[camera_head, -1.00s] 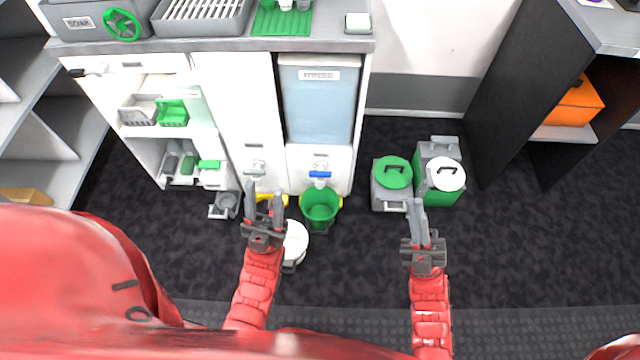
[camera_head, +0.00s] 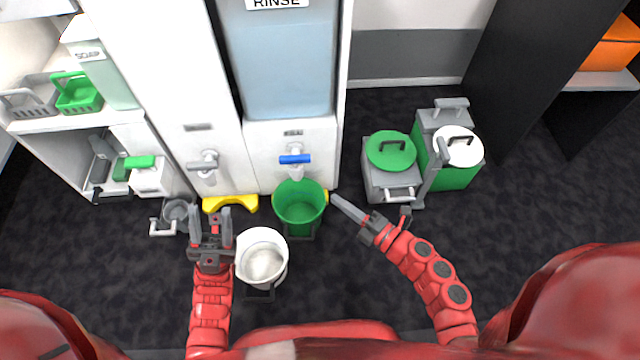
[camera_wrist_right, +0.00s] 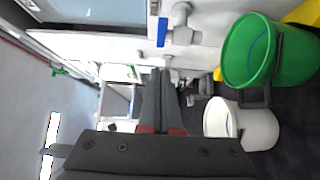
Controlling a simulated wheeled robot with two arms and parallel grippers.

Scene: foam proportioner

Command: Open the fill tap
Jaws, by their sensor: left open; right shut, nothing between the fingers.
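A tap with a blue lever (camera_head: 295,159) sits on the white panel below the RINSE tank (camera_head: 280,60), its lever lying crosswise. It also shows in the right wrist view (camera_wrist_right: 162,32). A grey-levered tap (camera_head: 203,163) is on the panel to its left. The small labels above both taps are unreadable. My right gripper (camera_head: 338,201) is shut and empty, beside the green bucket's right rim and below and right of the blue tap, apart from it. My left gripper (camera_head: 210,215) is open and empty, below the grey tap.
A green bucket (camera_head: 300,207) stands under the blue tap. A white bucket (camera_head: 262,262) stands in front of it. Lidded green-topped (camera_head: 391,150) and white-topped (camera_head: 458,147) containers stand at right. An open shelf cabinet (camera_head: 60,125) is at left.

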